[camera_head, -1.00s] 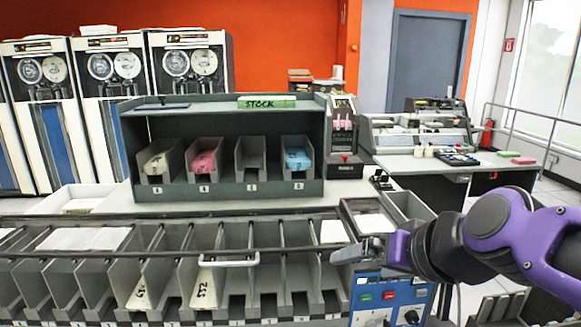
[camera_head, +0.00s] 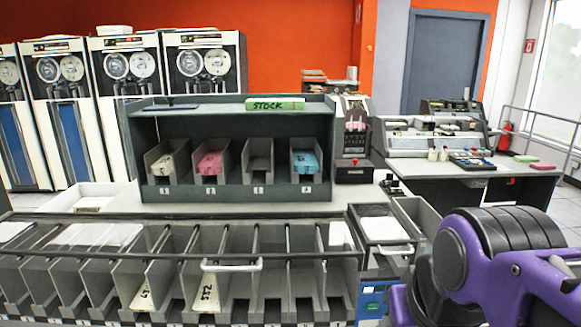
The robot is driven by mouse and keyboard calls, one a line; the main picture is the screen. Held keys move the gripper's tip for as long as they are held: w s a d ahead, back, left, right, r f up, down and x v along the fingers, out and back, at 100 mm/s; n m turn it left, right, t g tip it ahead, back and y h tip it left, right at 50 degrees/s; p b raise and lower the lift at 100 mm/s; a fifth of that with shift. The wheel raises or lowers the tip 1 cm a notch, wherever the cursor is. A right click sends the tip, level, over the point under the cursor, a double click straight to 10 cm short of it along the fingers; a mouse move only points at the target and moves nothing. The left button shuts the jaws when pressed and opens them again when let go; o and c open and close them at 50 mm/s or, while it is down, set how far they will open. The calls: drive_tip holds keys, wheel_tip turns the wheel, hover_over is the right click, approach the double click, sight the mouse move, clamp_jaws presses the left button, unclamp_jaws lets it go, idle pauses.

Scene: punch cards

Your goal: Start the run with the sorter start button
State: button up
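The sorter's blue control panel (camera_head: 372,298) shows at the lower right of the sorter, just below the card hopper. My purple and black arm covers most of it, and only a narrow left strip is in view. I cannot make out the start button; the panel's button area is largely hidden by my arm. My purple wrist is right beside the panel in the picture. My gripper's fingers do not show, so whether they touch anything or are open cannot be seen.
The sorter's row of grey pockets (camera_head: 236,292) runs along the front, with a white handle (camera_head: 231,265) above. A hopper with white cards (camera_head: 382,229) sits at its right end. Behind stands a stock rack (camera_head: 140,152) with colored card trays. A desk with machines is at right.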

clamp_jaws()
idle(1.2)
